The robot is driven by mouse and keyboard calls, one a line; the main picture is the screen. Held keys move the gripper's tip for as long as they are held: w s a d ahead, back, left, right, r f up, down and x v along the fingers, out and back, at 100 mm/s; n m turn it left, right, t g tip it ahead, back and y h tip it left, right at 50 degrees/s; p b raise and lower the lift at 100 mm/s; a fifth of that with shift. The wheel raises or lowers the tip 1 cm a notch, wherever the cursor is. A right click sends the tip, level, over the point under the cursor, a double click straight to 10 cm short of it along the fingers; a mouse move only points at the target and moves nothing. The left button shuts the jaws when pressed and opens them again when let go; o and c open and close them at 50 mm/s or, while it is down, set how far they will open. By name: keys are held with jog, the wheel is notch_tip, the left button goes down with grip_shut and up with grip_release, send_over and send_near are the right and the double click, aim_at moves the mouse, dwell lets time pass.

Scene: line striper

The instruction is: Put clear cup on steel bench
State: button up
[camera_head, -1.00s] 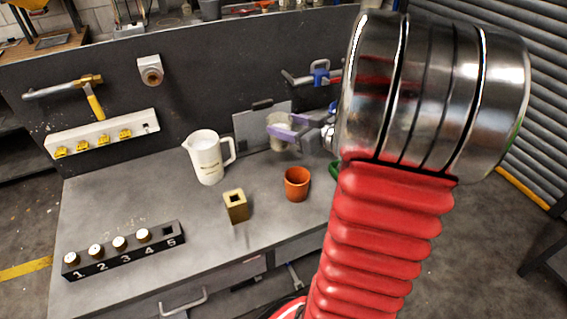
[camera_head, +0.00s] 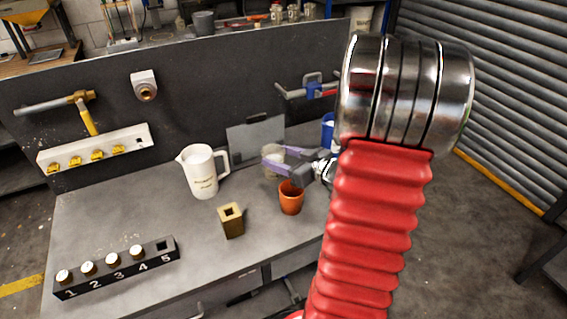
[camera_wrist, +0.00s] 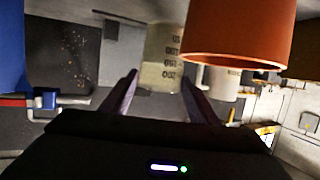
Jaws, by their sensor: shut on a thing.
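The clear cup (camera_head: 273,162) is a translucent beaker behind the orange cup and in front of the back panel. My gripper (camera_head: 267,157) has its purple fingers closed around the cup's sides. In the wrist view the cup (camera_wrist: 164,55) shows dark printed markings between the two fingertips (camera_wrist: 162,82). The steel bench (camera_head: 120,215) is a grey top stretching under the pitcher and the block. I cannot tell whether the cup's base touches the bench or hangs just above it.
An orange cup (camera_head: 290,198) stands close in front of the gripper, and looms large in the wrist view (camera_wrist: 240,35). A white pitcher (camera_head: 202,172), a brass block (camera_head: 231,221) and a numbered rack (camera_head: 118,268) stand farther left. A blue item (camera_head: 328,130) is behind the gripper.

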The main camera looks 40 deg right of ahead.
jog(key=shift+f, duration=1.45)
jog(key=shift+f, duration=0.1)
jog(key=o, duration=1.8)
jog(key=shift+s, duration=0.2)
jog(key=v, duration=1.1)
jog(key=shift+s+r, duration=0.25)
jog(key=shift+s, duration=0.05)
jog(key=shift+w, duration=0.15)
